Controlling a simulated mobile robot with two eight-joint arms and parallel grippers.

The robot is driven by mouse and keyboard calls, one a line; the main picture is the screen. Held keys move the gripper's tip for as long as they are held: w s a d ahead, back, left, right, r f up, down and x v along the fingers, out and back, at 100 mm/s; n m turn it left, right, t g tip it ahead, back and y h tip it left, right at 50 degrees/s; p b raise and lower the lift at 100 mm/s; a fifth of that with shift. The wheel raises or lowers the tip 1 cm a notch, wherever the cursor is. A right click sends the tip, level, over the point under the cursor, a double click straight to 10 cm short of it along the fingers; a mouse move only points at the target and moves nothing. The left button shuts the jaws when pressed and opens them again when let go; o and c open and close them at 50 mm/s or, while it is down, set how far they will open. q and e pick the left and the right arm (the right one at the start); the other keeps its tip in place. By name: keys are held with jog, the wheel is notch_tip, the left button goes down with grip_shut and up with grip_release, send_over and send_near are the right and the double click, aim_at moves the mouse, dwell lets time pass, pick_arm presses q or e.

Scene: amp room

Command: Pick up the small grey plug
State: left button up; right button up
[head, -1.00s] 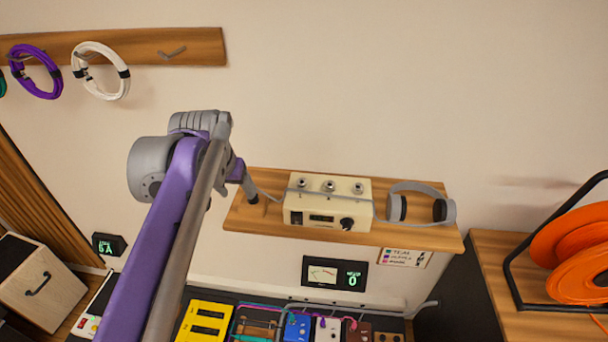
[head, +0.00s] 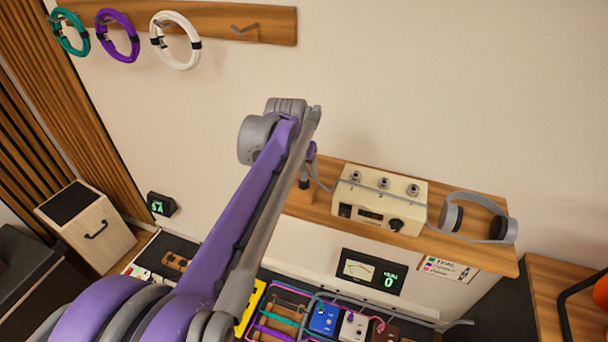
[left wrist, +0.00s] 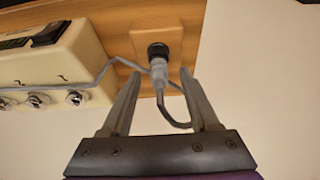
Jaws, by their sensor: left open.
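In the left wrist view the small grey plug (left wrist: 158,69) stands with its black end at a square wooden plate on the shelf. A thin grey cable loops from it. My left gripper (left wrist: 160,77) is open, with one finger on each side of the plug in the picture. I see gaps on both sides and cannot tell how deep the plug lies between the fingers. In the head view the plug's black end (head: 304,184) shows at the left end of the shelf; my arm hides most of the gripper. My right gripper is not in view.
A cream amp box (head: 379,201) with knobs stands beside the plug on the wooden shelf (head: 475,252). Its grey cable crosses the box. Headphones (head: 503,229) lie at the right end. Pedals, including a blue one (head: 323,317), sit below. The wall above the shelf is clear.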

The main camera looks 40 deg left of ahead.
aim_at(304, 166)
pick_arm(q)
jog(key=shift+x, duration=0.75)
grip_shut()
notch_tip(304, 166, up, 10)
jog(key=shift+r+p, duration=0.1)
jog(key=shift+p, duration=0.2)
